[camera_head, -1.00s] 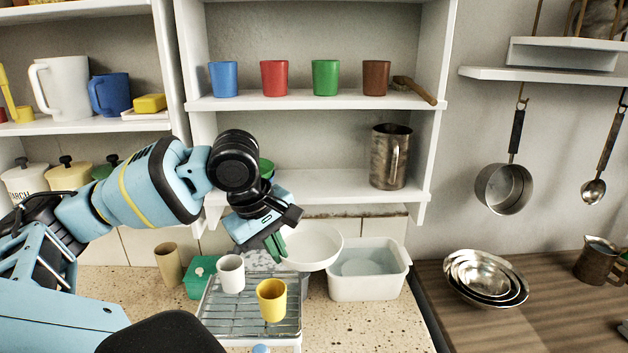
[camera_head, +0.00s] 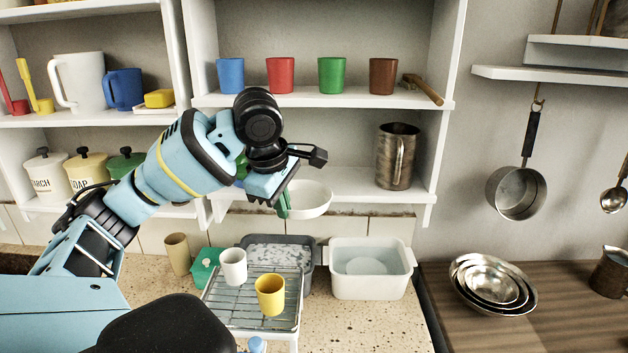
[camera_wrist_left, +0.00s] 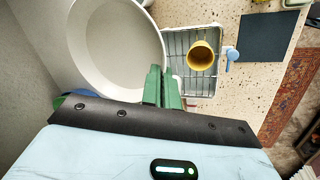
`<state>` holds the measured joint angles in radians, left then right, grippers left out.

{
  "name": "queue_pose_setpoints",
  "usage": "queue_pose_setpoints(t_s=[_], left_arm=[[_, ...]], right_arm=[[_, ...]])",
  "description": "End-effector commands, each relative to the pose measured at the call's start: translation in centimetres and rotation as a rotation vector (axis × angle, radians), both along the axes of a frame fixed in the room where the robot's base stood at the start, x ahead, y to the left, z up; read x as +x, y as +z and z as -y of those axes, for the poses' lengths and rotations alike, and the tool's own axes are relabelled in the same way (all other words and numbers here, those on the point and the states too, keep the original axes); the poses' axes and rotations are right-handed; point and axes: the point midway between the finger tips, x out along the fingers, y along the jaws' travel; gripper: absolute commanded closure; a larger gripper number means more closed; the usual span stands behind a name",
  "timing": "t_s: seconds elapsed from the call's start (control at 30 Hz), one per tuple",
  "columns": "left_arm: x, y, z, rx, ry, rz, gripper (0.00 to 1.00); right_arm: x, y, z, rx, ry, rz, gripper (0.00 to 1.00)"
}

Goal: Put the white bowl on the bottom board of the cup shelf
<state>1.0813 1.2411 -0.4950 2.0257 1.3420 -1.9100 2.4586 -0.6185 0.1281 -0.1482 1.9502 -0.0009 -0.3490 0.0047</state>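The white bowl (camera_head: 312,201) is held level in the air. It appears in front of the bottom board (camera_head: 400,192) of the cup shelf, overlapping its front edge in the head view. My left gripper (camera_head: 284,205) is shut on the bowl's rim at its left side, with its green fingers pointing down. In the left wrist view the bowl (camera_wrist_left: 115,45) fills the upper left, and the green fingertips (camera_wrist_left: 163,88) pinch its rim. The bowl looks empty. The left part of the bottom board is hidden behind my arm. My right gripper is out of view.
A metal pitcher (camera_head: 396,157) stands on the board's right part. Several cups and a wooden brush (camera_head: 425,89) line the board above. Below stand a rack (camera_head: 240,304) with a white cup (camera_head: 233,265) and a yellow cup (camera_head: 270,296), and a white basin (camera_head: 371,284).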

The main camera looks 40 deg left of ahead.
Motion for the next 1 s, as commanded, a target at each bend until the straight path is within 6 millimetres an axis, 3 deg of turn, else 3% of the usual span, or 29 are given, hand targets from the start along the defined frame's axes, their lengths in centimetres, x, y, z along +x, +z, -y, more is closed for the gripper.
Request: queue_pose_setpoints(t_s=[0.2,0.4,0.77,1.0], left_arm=[[4.5,0.2,-1.3,-0.004,0.001,0.003,1.00],[7.5,0.1,-2.3,-0.001,-0.001,0.002,1.00],[8.7,0.1,-2.7,0.000,-0.001,0.002,1.00],[11.4,0.1,-3.5,-0.003,0.000,0.002,1.00]], right_arm=[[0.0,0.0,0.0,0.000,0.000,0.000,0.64],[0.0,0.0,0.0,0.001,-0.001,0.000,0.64],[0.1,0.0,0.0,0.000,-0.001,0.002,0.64],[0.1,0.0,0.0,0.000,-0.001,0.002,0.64]])
